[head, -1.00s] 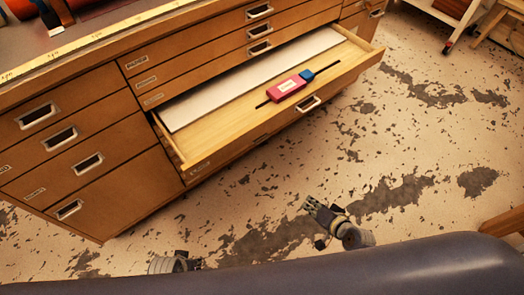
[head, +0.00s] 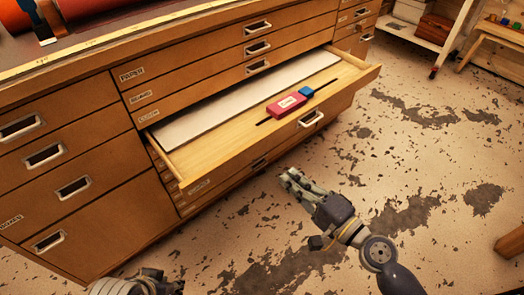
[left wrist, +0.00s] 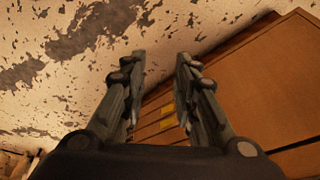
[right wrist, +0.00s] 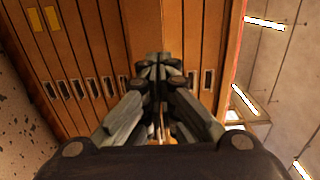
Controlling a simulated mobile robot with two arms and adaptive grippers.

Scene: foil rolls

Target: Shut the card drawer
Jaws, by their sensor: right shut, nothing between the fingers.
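The card drawer (head: 226,155) stands pulled out of the wooden cabinet in the head view, with a metal handle (head: 312,118) on its front. A white sheet, a red block (head: 286,106) and a small blue block (head: 306,91) lie in it, with a dark strip under the blocks. My right gripper (head: 287,176) is shut and empty, in front of the drawer and apart from it. It also shows shut in the right wrist view (right wrist: 160,65). My left gripper (left wrist: 160,60) is open and empty in the left wrist view. In the head view only part of my left arm shows at the bottom left.
The wooden cabinet (head: 90,200) has several closed drawers with metal handles beside and above the open one. A wheeled white shelf (head: 420,35) and a wooden table (head: 490,45) stand at the back right. The worn floor (head: 440,150) in front is clear.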

